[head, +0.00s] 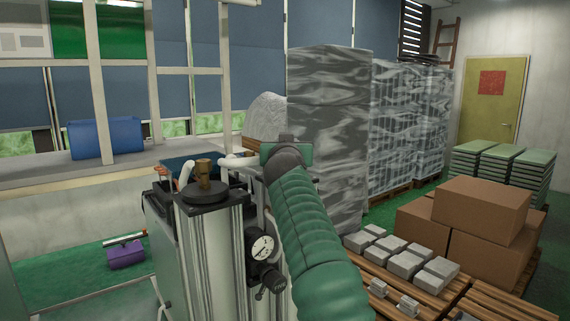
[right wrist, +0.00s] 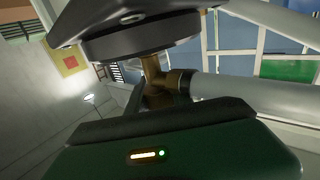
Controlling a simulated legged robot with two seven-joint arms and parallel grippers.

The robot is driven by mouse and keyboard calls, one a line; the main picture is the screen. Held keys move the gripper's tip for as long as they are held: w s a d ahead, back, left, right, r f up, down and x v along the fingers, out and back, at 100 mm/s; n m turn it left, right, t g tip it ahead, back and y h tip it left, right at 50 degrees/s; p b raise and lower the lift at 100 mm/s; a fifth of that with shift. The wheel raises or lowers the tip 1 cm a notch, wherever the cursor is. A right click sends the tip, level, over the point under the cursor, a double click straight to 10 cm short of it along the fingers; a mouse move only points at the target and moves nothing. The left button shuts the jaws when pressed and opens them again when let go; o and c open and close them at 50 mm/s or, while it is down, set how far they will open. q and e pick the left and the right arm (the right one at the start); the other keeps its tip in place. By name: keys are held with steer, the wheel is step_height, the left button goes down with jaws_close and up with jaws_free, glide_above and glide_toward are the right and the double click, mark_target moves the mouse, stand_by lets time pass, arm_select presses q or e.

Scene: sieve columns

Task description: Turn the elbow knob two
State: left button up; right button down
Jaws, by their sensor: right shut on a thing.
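A brass elbow knob (right wrist: 160,90) shows in the right wrist view, with its stem on a dark round cap (right wrist: 140,40) and a grey pipe (right wrist: 245,92) leading off to the right. My right gripper (head: 285,148) is shut on this elbow knob, at the top of the columns; the green gripper body hides the knob in the head view. The dark jaw also shows at the elbow in the right wrist view (right wrist: 160,115). Another brass elbow (head: 204,171) stands free on the nearer column's black cap (head: 210,195). My left gripper is out of view.
A pressure gauge (head: 262,247) and a black valve knob (head: 273,282) sit on the column front, left of my right arm. A wrapped pallet stack (head: 325,110) stands behind. Cartons (head: 480,210) and a pallet of grey blocks (head: 405,258) are at the right.

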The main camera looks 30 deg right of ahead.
steer(key=shift+f+m+g+h, duration=0.15)
steer(key=shift+m+g+h, duration=0.25)
steer(key=shift+h, duration=0.1)
steer(key=shift+m+g+h, duration=0.4)
steer(key=shift+h, duration=0.1)
steer(key=shift+s+d+r+m+g+h+p, duration=0.1)
steer(key=shift+s+d+m+g+h+p, duration=0.1)
steer(key=shift+m+g+h+p, duration=0.35)
steer(key=shift+s+d+r+m+g+h+p, duration=0.15)
steer(key=shift+m+g+h+p, duration=0.2)
steer(key=shift+m+g+h, duration=0.4)
steer(key=c, duration=1.5)
jaws_free()
steer(key=shift+f, duration=0.1)
steer(key=o, duration=0.4)
steer(key=shift+w, duration=0.15)
